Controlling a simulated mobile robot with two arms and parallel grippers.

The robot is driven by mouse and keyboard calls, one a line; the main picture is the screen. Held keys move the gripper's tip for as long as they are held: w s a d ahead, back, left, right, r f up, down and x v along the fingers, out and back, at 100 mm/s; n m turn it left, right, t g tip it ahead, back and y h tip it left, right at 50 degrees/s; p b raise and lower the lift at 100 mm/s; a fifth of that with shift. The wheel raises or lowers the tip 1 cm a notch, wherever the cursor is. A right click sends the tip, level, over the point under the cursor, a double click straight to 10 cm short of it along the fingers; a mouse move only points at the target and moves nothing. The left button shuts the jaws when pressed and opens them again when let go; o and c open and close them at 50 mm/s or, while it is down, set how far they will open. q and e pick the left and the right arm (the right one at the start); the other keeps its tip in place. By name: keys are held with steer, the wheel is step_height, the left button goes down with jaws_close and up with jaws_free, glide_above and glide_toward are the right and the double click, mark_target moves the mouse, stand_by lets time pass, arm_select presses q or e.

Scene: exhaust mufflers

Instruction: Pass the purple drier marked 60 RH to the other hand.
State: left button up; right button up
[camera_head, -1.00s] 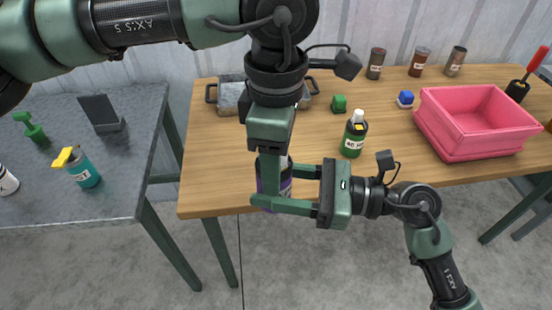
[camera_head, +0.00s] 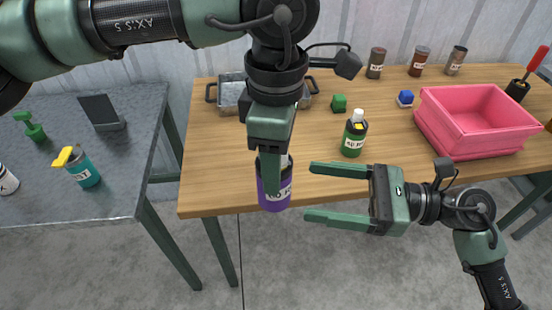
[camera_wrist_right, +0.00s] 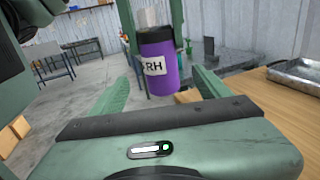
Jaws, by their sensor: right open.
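The purple drier (camera_head: 273,190) hangs upright in the head view near the front edge of the wooden table, below my left gripper (camera_head: 272,175).
A grey table (camera_head: 120,190) stands left. Floor is clear in front.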

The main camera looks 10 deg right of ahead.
steer(key=w+d+f+m+t+h, duration=0.1)
steer(key=w+d+f+m+t, duration=0.15)
steer(key=f+m, duration=0.6)
steer(key=w+d+f+m+t+h, duration=0.1)
steer(key=w+d+f+m+t, duration=0.2)
steer(key=f+m, duration=0.55)
steer(key=s+d+f+m+h, duration=0.1)
steer(key=d+f+m+h, duration=0.4)
steer(key=f, duration=0.5)
steer(key=d+f+m+h, duration=0.3)
steer(key=d+f+m, duration=0.3)
steer(key=f+m, duration=0.3)
steer(key=s+d+f+m+h, duration=0.1)
steer(key=d+f+m+h, duration=0.35)
steer(key=f, duration=0.75)
steer(key=s+d+f+m+g+h, duration=0.1)
steer(key=s+f+m+g+h, duration=0.25)
steer(key=s+f+m, duration=0.7)
steer(key=s+a+f+m+g, duration=0.1)
steer(key=s+a+f+g, duration=0.2)
steer(key=s, duration=0.8)
steer(key=s+a+f+m+g, duration=0.1)
steer(key=s+a+f+g, duration=0.2)
steer(key=s+a+f, duration=0.4)
steer(key=s+f, duration=0.1)
steer(key=s, duration=0.3)
steer(key=shift+f+y, duration=0.2)
steer(key=shift+y, duration=0.1)
